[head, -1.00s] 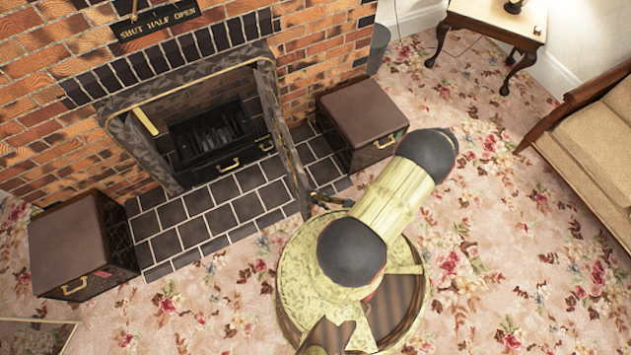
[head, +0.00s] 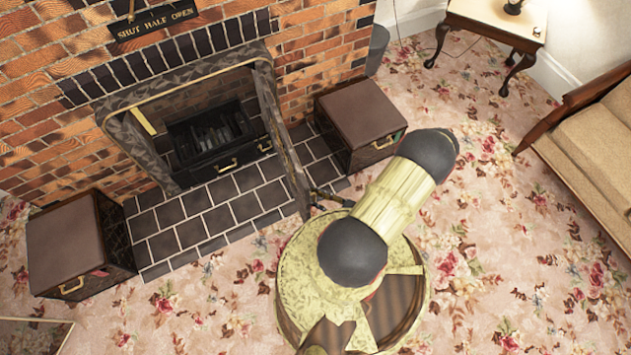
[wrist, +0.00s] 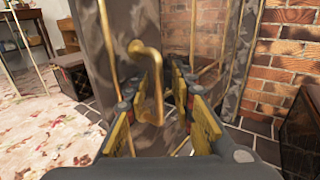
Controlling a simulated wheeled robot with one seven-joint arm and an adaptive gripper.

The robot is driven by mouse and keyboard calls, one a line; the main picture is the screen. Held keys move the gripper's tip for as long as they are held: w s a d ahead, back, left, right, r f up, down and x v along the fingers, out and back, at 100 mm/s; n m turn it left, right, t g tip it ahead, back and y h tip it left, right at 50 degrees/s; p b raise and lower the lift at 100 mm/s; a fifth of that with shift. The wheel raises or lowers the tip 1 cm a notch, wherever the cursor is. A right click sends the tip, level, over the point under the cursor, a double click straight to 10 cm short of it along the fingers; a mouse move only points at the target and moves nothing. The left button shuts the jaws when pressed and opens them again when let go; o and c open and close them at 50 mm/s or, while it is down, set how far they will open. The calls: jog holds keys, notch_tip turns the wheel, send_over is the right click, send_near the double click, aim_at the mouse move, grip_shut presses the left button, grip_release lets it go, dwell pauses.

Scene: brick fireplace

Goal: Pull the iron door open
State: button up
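The iron door (head: 281,138) stands swung out from the fireplace opening, seen nearly edge-on in the head view. In the wrist view its dark patterned panel (wrist: 122,22) with brass trim fills the middle. A bent brass handle (wrist: 152,65) hangs on it. My gripper (head: 322,195) is at the door's outer lower end in the head view, partly hidden by my arm. In the wrist view my gripper (wrist: 156,90) has its fingers apart, with the handle showing between them. I cannot tell whether either finger touches it.
The fireplace frame (head: 140,152) surrounds a black grate (head: 212,135). Brown boxes stand left (head: 70,240) and right (head: 358,115) of the tiled hearth (head: 205,215); the right one is close to the door. A side table (head: 495,18) and sofa (head: 590,120) stand right. Carpet is clear in front.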

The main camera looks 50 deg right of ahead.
jog(key=shift+d, duration=0.1)
jog(key=s+d, duration=0.1)
jog(key=s, duration=1)
jog(key=shift+s+d, duration=0.35)
jog(key=shift+s, duration=0.05)
dwell(0.3)
